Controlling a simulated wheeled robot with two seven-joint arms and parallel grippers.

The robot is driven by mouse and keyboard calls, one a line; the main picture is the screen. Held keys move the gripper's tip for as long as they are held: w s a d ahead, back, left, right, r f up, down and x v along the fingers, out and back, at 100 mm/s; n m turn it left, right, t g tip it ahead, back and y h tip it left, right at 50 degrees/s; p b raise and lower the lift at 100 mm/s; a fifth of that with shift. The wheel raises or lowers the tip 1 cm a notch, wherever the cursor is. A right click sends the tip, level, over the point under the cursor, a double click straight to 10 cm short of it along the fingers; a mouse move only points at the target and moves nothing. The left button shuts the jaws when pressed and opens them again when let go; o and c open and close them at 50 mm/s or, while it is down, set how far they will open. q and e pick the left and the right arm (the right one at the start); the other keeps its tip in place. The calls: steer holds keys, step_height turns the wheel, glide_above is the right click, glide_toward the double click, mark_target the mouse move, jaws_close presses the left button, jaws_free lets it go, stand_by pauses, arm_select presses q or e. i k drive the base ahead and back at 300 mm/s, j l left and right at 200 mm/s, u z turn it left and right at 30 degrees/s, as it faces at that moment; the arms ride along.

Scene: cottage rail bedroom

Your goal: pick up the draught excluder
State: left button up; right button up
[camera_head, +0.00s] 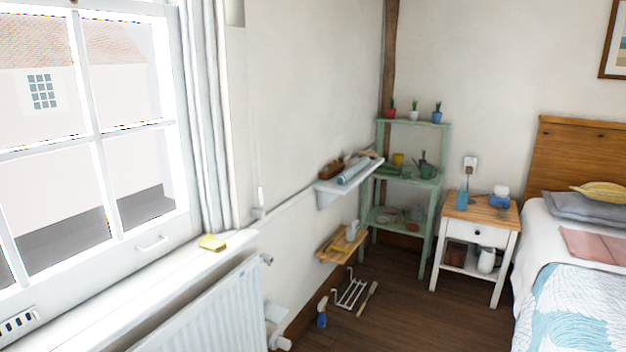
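A long blue-grey roll (354,169) lies on the white wall shelf (327,190) beyond the window. It looks like the draught excluder, but it is small in the view and I cannot be sure. A brown object (330,171) lies beside it at the shelf's left end, and something tan lies behind it. Neither of my grippers is in view.
A radiator (205,312) stands under the window sill, which holds a yellow object (212,243). A lower wooden shelf (340,246), a green shelf unit (433,215), a nightstand (476,238) and a bed (575,300) stand beyond. A spray bottle (322,313) and wire rack (350,293) are on the floor.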

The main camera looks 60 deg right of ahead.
mark_target(346, 175)
steer(key=z, duration=2.15)
steer(key=i+l, duration=0.1)
steer(key=i, duration=0.3)
steer(key=i+u, duration=0.1)
steer(key=i, duration=0.3)
steer(key=l, duration=0.1)
